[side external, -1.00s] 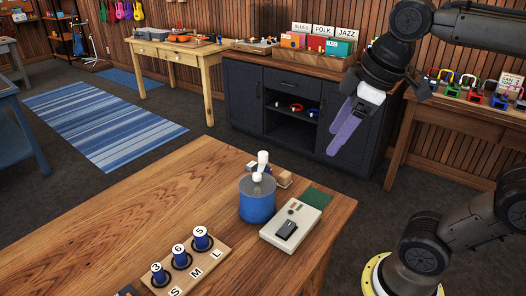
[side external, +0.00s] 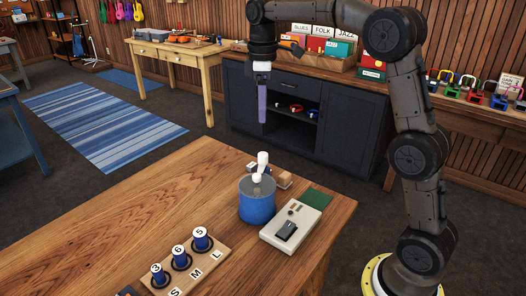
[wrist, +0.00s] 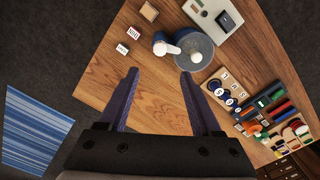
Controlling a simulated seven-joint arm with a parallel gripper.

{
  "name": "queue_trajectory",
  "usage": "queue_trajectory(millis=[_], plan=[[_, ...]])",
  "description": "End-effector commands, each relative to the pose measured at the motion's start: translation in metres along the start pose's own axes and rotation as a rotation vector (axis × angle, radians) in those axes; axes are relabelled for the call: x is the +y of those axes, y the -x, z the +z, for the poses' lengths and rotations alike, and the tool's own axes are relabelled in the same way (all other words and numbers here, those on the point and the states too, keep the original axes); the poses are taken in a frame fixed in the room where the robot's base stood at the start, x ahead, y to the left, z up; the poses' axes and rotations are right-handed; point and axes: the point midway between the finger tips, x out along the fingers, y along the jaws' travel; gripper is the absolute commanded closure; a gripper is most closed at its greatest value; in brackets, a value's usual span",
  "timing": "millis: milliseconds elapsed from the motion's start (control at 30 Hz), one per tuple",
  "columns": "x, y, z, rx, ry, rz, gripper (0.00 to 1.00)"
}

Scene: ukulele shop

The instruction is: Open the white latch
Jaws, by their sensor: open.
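A blue round canister (side external: 257,203) stands near the far edge of the wooden table. The white latch (side external: 262,160) is on top of it, a white piece with a rounded end rising at the back and a smaller knob on the lid. My gripper (side external: 262,118) hangs high above and behind the canister, pointing down. In the wrist view my gripper (wrist: 159,73) has its two purple fingers spread apart, with nothing between them. It is apart from the latch.
A light box with a dark switch (side external: 290,226) stands right of the canister. A wooden board with blue numbered spools (side external: 190,262) is at the front. Small blocks (side external: 284,180) sit behind the canister. The table's left part is clear.

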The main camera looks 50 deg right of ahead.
Motion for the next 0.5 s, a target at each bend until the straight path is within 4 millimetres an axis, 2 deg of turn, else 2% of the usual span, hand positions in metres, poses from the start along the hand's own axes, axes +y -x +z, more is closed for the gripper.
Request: queue_trajectory(millis=[167,500], plan=[[-0.001,-0.023,0.001,-0.003,-0.002,-0.003,0.34],[-0.001,-0.089,0.001,-0.002,-0.002,-0.002,0.34]])
